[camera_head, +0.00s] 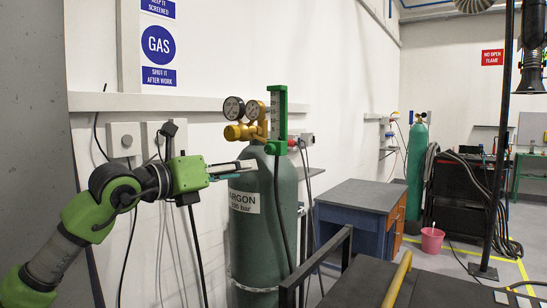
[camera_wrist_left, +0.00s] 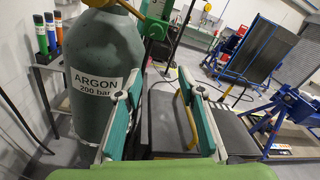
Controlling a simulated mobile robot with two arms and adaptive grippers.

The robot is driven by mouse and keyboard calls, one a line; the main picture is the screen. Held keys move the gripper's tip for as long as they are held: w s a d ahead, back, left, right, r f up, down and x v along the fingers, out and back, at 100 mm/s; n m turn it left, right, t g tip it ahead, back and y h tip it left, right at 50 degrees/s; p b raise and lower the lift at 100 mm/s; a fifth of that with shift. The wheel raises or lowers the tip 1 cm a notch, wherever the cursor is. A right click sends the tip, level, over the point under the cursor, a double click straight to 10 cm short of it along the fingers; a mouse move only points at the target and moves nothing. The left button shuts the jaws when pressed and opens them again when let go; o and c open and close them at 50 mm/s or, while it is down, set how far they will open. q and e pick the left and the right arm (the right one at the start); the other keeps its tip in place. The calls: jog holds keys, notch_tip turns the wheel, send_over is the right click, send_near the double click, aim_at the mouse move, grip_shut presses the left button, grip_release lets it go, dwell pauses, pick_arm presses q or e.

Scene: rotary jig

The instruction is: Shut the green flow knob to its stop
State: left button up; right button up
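A dark green argon cylinder (camera_head: 258,230) stands upright against the wall and carries a brass regulator (camera_head: 247,131) with two round gauges. A bright green flowmeter (camera_head: 280,105) rises beside them, with a green part at its foot (camera_head: 276,148) that looks like the flow knob. In the left wrist view the green part (camera_wrist_left: 156,28) is at the top, partly cut off. My left gripper (camera_head: 246,168) is in front of the cylinder, just below and left of that part. In the left wrist view its fingers (camera_wrist_left: 162,90) are apart with nothing between them. My right gripper is not in view.
A dark hose hangs down from the regulator. A blue-sided cabinet (camera_head: 355,210) and a dark bench top (camera_head: 435,285) with a yellow handle (camera_head: 398,280) stand to the right. A second cylinder (camera_head: 417,165) and a pink bucket (camera_head: 432,240) are farther back.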

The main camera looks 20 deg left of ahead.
aim_at(268, 148)
pick_arm(q)
notch_tip(268, 148, up, 4)
jog(key=s+a+t+y, duration=0.1)
jog(key=s+y, duration=0.1)
jog(key=p+x, duration=0.6)
jog(key=x, duration=0.7)
jog(key=shift+a, duration=0.15)
jog(key=shift+w+f, duration=0.15)
jog(key=shift+w, duration=0.2)
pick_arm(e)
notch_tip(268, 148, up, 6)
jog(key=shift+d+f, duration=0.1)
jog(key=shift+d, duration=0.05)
pick_arm(q)
grip_shut()
